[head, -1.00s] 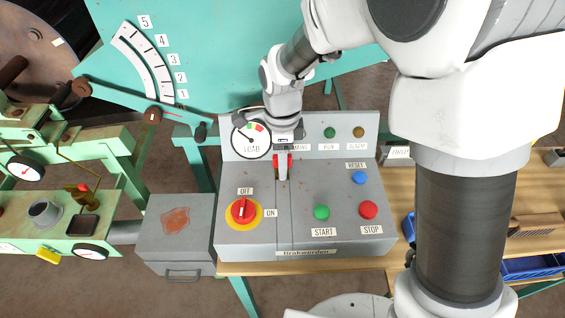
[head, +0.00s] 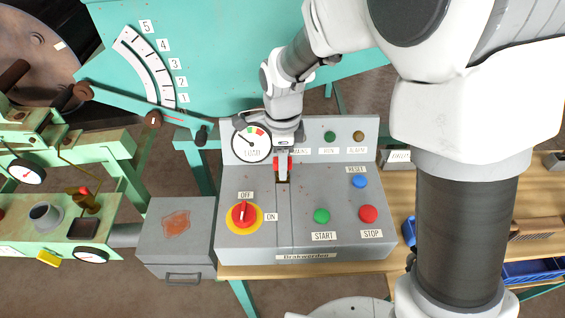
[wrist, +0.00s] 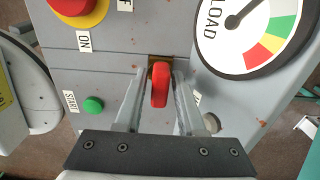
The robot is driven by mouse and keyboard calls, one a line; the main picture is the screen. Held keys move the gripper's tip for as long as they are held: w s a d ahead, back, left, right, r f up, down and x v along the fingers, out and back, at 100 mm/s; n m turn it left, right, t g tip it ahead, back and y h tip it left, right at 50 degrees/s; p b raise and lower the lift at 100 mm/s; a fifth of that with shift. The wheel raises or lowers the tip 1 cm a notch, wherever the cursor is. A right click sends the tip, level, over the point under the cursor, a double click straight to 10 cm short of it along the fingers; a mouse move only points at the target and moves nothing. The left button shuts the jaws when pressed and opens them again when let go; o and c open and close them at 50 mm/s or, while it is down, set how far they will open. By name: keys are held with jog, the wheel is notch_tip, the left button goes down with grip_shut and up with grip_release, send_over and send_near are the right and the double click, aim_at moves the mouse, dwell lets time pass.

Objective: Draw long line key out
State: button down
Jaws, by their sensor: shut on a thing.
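A red handle (wrist: 160,88) stands up from a small dark-edged slot in the grey control panel (head: 302,230). It is the only key-like piece I see at my gripper, and no label on it is readable. My gripper (wrist: 161,76) is shut on the red handle, with one finger on each side of it. In the head view, my gripper (head: 283,172) points down at the slot from the back of the panel and hides most of the red handle (head: 276,164). The lower part of the handle, inside the slot, is hidden.
The LOAD gauge (head: 251,142) is just left of my gripper. A red rotary switch (head: 242,213) sits front left. Green START (head: 321,216), red STOP (head: 368,214) and blue RESET (head: 359,181) buttons are on the right. A teal machine (head: 220,60) stands behind.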

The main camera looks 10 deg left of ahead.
notch_tip(320, 180, up, 4)
jog(key=p, duration=0.3)
jog(key=s+d+r+p, duration=0.4)
jog(key=s+d+r, duration=0.1)
jog(key=d, duration=0.5)
jog(key=shift+s+d+r, duration=0.15)
jog(key=shift+s+r, duration=0.15)
jog(key=shift+r, duration=0.5)
